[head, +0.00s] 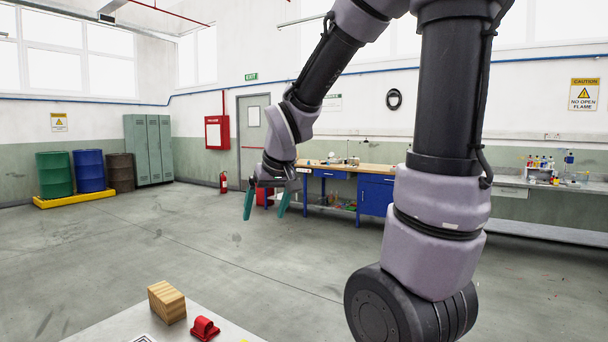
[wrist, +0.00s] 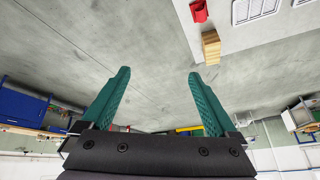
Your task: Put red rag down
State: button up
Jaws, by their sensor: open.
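The red rag (head: 204,329) is a small folded red shape lying on a pale grey tabletop (head: 120,327) at the bottom of the head view. It also shows at the top edge of the wrist view (wrist: 199,11), partly cut off. My gripper (head: 264,212) has teal fingers spread apart with nothing between them. In the wrist view its fingers (wrist: 159,73) are wide open over bare floor. It is raised in the air, well away from the rag.
A wooden block (head: 166,302) stands beside the rag, and printed sheets (wrist: 254,10) lie on the same tabletop. A workbench (head: 345,172) with blue drawers stands at the back wall. Drums (head: 88,170) and lockers (head: 148,150) are at the far left. The middle floor is clear.

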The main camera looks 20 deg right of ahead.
jog(key=s+d+r+m, duration=0.2)
jog(key=s+r, duration=0.3)
jog(key=s, duration=0.2)
jog(key=s+d+r+m+t, duration=0.1)
jog(key=s+d+r+m, duration=0.1)
jog(key=s+r, duration=0.3)
jog(key=shift+s+r+m+t+y, duration=0.15)
jog(key=shift+s+m+t+y, duration=0.2)
jog(key=shift+s, duration=0.5)
jog(key=shift+d, duration=0.1)
